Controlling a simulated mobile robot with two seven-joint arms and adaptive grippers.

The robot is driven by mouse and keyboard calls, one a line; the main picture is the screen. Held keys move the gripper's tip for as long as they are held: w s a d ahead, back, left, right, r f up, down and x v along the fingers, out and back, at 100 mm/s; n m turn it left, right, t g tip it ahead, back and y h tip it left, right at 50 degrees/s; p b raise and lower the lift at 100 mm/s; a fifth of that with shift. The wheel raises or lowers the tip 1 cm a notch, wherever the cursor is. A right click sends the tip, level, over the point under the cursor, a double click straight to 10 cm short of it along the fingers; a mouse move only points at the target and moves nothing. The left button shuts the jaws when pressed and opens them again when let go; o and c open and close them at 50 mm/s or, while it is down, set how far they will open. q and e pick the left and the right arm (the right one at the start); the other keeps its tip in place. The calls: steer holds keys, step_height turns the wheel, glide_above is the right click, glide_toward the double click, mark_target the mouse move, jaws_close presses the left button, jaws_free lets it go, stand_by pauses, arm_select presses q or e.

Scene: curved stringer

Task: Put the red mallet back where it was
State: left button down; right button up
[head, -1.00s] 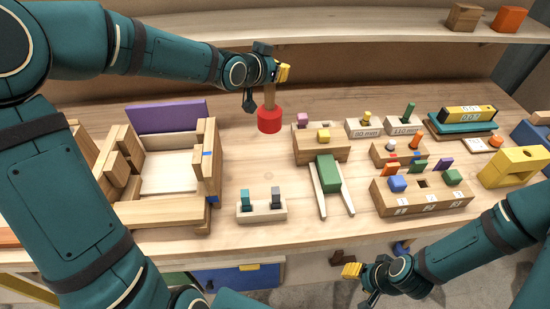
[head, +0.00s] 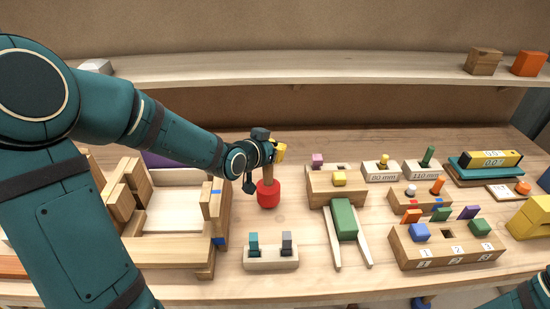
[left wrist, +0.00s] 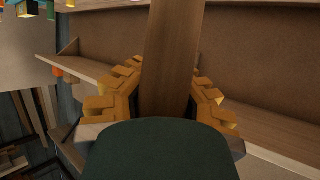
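The red mallet has a red cylindrical head (head: 268,194) and a wooden handle (left wrist: 172,55). It hangs head down and nearly upright, behind the small two-peg block. I cannot tell whether its head touches the tabletop. My left gripper (head: 271,153) is shut on the handle, with its yellow fingers on both sides of it in the left wrist view (left wrist: 165,98). My right gripper is out of view; only part of my right arm shows at the lower right corner.
A wooden box frame (head: 170,255) stands left of the mallet. The two-peg block (head: 270,260) is in front. A long shelf (head: 300,68) runs behind.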

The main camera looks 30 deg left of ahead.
arm_select(q)
step_height(320, 180, down, 2)
steer(key=shift+f, duration=0.1)
steer(key=shift+f+b, duration=0.15)
steer(key=shift+b, duration=0.2)
steer(key=c, duration=1.1)
jaws_free()
steer(key=shift+c, duration=0.2)
